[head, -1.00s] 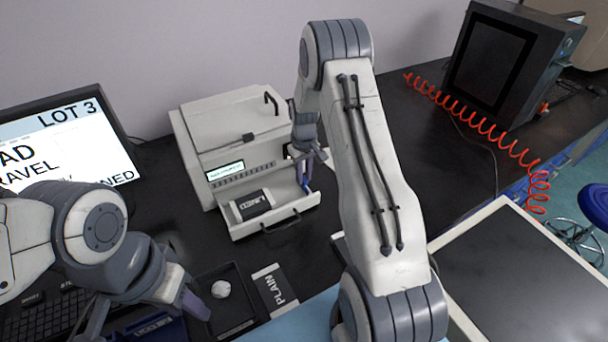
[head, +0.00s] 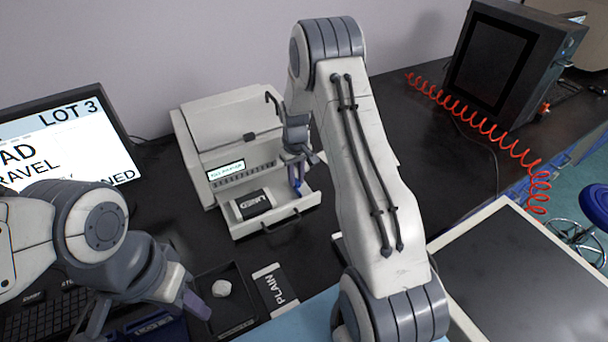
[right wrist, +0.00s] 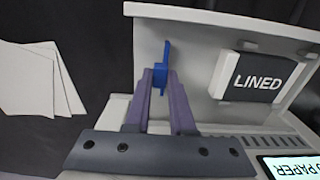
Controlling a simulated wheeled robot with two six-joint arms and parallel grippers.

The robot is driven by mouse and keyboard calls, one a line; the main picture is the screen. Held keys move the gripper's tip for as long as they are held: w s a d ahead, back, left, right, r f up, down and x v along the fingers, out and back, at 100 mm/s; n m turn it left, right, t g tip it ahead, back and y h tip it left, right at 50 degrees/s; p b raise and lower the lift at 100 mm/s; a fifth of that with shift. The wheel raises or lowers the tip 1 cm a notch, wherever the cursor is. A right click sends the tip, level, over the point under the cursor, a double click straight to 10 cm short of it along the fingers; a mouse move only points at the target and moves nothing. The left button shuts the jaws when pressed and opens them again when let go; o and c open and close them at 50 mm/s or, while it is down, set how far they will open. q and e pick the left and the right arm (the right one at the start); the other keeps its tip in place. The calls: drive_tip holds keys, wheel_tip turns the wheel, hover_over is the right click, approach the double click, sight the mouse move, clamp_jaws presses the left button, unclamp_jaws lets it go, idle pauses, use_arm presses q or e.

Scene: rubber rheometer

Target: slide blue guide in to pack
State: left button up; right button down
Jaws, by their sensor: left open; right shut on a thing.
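The blue guide (head: 298,186) stands upright in the open drawer (head: 275,228) of the white machine. It also shows in the right wrist view (right wrist: 163,62). My right gripper (head: 297,172) is shut on the guide, its fingers (right wrist: 160,80) hiding part of it. The pack (head: 251,205), white with a black band reading LINED, lies in the same drawer to the left of the guide. In the right wrist view the pack (right wrist: 255,78) is apart from the guide, with bare drawer floor between. My left gripper (head: 148,312) is open and empty at the lower left.
A dark tray (head: 238,326) with a crumpled white piece and a PLAIN pack (head: 276,288) lie in front of the machine (head: 215,130). A monitor (head: 65,150) is at the left. White sheets (right wrist: 35,80) lie beside the drawer. A red coiled cord (head: 480,127) crosses the right bench.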

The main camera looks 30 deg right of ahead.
drive_tip(key=shift+a, duration=0.6)
drive_tip(key=c, duration=0.8)
unclamp_jaws()
drive_tip(key=shift+o, duration=0.2)
drive_tip(key=shift+r, duration=0.1)
wheel_tip(320, 180, up, 10)
drive_tip(key=b, duration=0.1)
drive_tip(key=shift+r, duration=0.2)
